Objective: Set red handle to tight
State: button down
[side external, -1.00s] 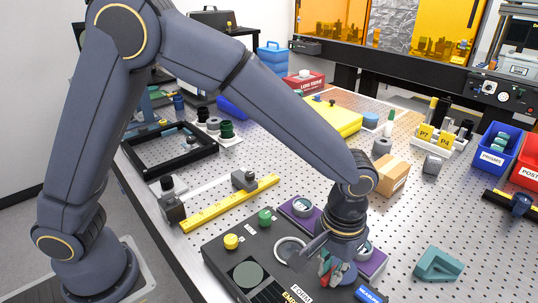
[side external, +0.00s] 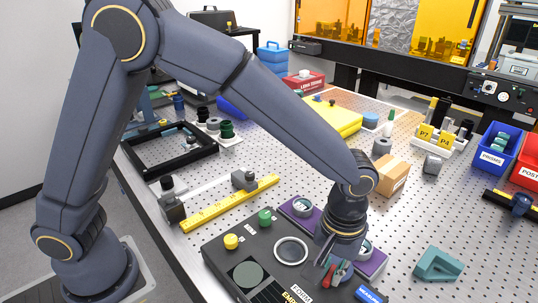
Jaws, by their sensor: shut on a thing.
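A dark instrument panel (side external: 225,256) lies at the front centre of the perforated table, with a yellow knob (side external: 231,241), a green knob (side external: 265,218), a round glass ring and white labels. The red handle (side external: 340,273) sits near the panel's right end. My gripper (side external: 334,272) points down over that end and is shut on the red handle, as far as the small view shows. The fingers hide part of the handle, and its exact setting cannot be read.
Purple-based round parts (side external: 299,207) lie behind the panel. A teal bracket (side external: 438,264) lies to the right and a cardboard box (side external: 392,176) stands behind my wrist. A yellow rail (side external: 230,203) lies to the left. Bare table shows between the panel and the teal bracket.

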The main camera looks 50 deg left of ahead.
aim_at(331, 272)
jog(key=n, duration=1.1)
jog(key=shift+n, duration=1.9)
jog(key=c, duration=1.2)
grip_release()
jog(key=shift+r, duration=0.1)
notch_tip(331, 272, up, 12)
jog(key=shift+f, duration=0.1)
